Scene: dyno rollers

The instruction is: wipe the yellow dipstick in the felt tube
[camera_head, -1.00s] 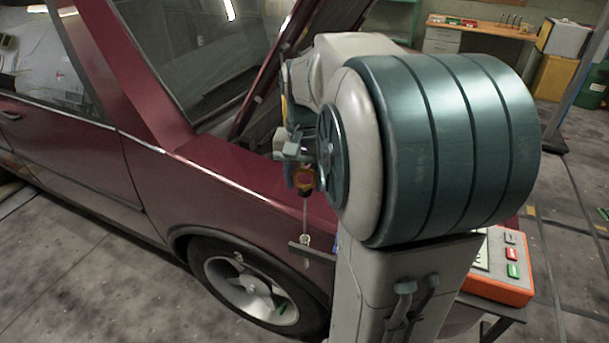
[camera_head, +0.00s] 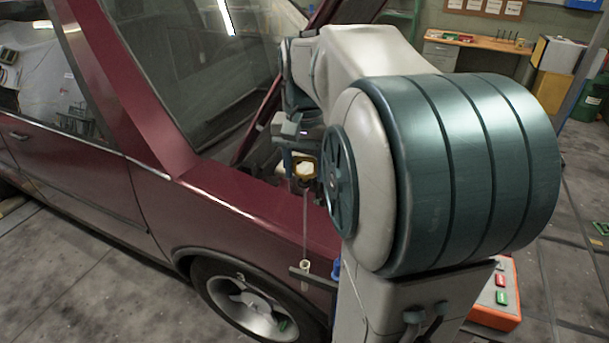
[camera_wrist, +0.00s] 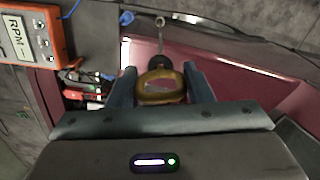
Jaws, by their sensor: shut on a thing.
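The yellow dipstick handle (camera_head: 303,168) is held in my gripper (camera_head: 301,160), beside the car's front fender. In the wrist view the yellow handle (camera_wrist: 160,88) sits between the two blue-grey fingers of my gripper (camera_wrist: 160,82), which are shut on it. The thin dipstick rod (camera_head: 304,222) hangs nearly upright below the handle. Its lower end meets the pale felt tube (camera_head: 305,268), on a dark bar (camera_head: 322,281) near the front wheel. I cannot tell whether the tip is inside the tube or just above it.
The dark red car (camera_head: 240,205) fills the left, its hood raised over the engine bay. My own arm hides much of the middle.

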